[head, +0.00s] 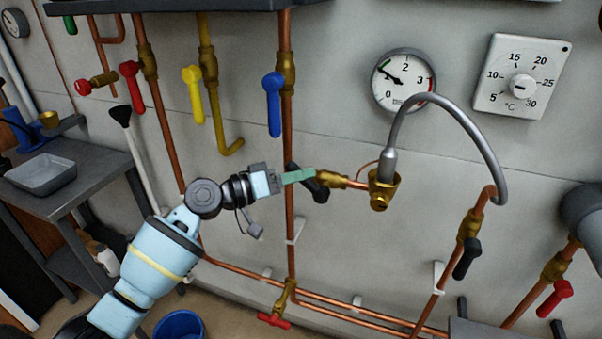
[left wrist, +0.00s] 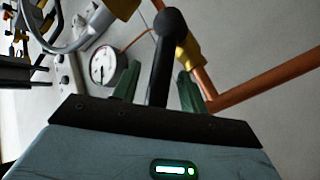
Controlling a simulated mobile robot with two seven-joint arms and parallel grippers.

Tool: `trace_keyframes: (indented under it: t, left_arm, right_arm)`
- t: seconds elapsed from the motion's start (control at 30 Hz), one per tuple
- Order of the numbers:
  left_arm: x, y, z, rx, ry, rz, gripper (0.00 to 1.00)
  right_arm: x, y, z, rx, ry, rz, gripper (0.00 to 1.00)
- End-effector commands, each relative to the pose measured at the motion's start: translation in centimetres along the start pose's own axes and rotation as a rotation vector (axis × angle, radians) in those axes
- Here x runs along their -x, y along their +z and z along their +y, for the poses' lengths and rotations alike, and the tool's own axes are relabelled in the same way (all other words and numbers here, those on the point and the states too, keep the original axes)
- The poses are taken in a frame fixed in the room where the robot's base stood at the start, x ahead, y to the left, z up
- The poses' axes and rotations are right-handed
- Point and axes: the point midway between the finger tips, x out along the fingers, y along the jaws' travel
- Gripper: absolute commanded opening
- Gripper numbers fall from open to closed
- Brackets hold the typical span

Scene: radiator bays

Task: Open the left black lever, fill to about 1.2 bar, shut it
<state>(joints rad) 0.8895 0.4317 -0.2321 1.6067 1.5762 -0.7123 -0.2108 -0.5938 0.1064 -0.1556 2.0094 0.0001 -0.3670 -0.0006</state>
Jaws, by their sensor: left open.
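The left black lever (head: 318,190) sits on the brass valve at the left end of the filling hose, partly hidden by my fingers. In the left wrist view, the lever (left wrist: 166,55) stands with its round end up between the two green fingers. My left gripper (head: 306,174) is open around the lever, with gaps visible on both sides. A second black lever (head: 467,259) hangs on the right pipe, pointing down. The pressure gauge (head: 403,82) has its needle close to the 1 mark; it also shows in the left wrist view (left wrist: 103,66). My right gripper is out of view.
The grey hose (head: 430,103) arches between the valve's brass cup (head: 383,190) and the right pipe. Red (head: 131,82), yellow (head: 193,92) and blue (head: 273,100) levers hang above my left arm. A blue bucket (head: 180,326) stands on the floor below.

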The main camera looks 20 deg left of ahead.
Motion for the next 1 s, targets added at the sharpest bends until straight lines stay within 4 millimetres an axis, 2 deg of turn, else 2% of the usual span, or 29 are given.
trace_keyframes:
  t: [0.13, 0.4, 0.73, 1.0]
  left_arm:
    - [-0.89, 0.02, 0.03, -0.001, 0.000, -0.001, 0.43]
    - [-1.02, 0.10, -0.02, -0.001, 0.000, -0.001, 0.43]
    - [-1.00, 0.10, -0.01, -0.001, 0.000, -0.001, 0.01]
    - [-1.02, 0.05, -0.01, -0.003, -0.002, -0.003, 0.00]
  right_arm:
    - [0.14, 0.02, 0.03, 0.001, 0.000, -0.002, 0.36]
    - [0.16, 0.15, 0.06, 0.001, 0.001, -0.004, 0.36]
    - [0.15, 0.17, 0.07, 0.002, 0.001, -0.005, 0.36]
    - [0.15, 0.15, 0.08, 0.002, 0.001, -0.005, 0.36]
